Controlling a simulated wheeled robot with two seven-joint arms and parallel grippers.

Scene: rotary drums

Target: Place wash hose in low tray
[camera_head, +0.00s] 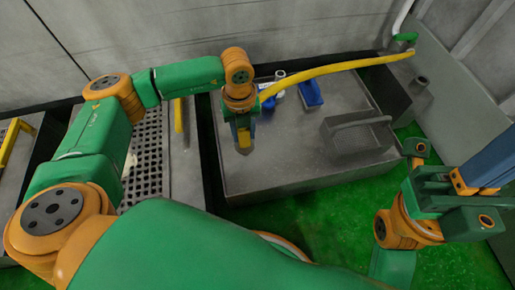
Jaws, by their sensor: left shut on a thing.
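The yellow wash hose (335,67) runs from the wall at the upper right, over the grey tray, to my left gripper. My left gripper (243,143) points down above the tray's left part and is shut on the hose's end; the grip itself is small and partly hidden. The broad grey tray (270,181), which I take as the low tray, stands low with a thin rim. My right arm is at the lower right, with what looks like its gripper (418,149) beside the tray's right front corner; its jaw state is unclear.
A grey box with a handle (357,137) sits on the tray's right side. Blue-and-white items (311,94) lie at its back. A perforated grate (146,165) with a yellow handle (178,115) is to the left. Green floor (310,220) is open in front.

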